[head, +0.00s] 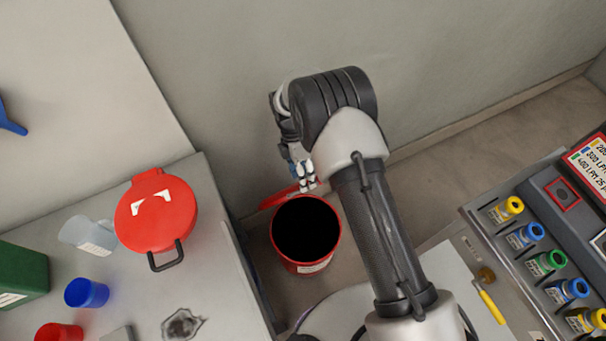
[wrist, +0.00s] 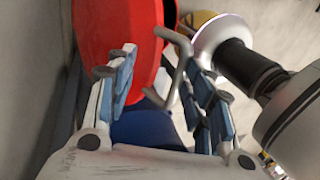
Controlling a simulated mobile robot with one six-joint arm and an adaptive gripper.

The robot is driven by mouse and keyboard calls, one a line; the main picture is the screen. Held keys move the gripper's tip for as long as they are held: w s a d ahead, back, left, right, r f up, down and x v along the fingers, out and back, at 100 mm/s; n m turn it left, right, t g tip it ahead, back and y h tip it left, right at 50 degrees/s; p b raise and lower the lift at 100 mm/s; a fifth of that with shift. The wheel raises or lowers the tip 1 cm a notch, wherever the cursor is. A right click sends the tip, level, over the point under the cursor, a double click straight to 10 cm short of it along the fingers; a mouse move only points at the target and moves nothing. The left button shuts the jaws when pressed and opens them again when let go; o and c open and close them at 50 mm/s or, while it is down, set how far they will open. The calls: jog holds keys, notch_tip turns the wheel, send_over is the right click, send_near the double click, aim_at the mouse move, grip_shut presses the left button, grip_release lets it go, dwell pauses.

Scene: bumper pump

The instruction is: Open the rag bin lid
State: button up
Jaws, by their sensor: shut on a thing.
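The red rag bin (head: 312,264) stands on the floor in the middle of the head view, its dark round mouth uncovered. Its red lid (head: 279,197) is swung up at the far rim, seen nearly edge-on and partly behind my gripper (head: 306,177). In the wrist view the red lid (wrist: 112,35) fills the upper left, with a bent grey handle (wrist: 183,62) at its edge. My gripper (wrist: 160,85) has the handle between its blue-padded fingers and is shut on it. The exact contact is partly hidden.
A bench on the left holds a red lidded can (head: 150,228), a clear jug (head: 86,233), a blue cup (head: 86,293) and a green container (head: 20,276). A wall stands behind the bin. A panel with coloured caps (head: 545,262) is at right.

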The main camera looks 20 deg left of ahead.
jog(key=shift+a+f, duration=0.1)
jog(key=shift+a, duration=0.1)
jog(key=v, duration=1.2)
jog(key=shift+d, duration=0.2)
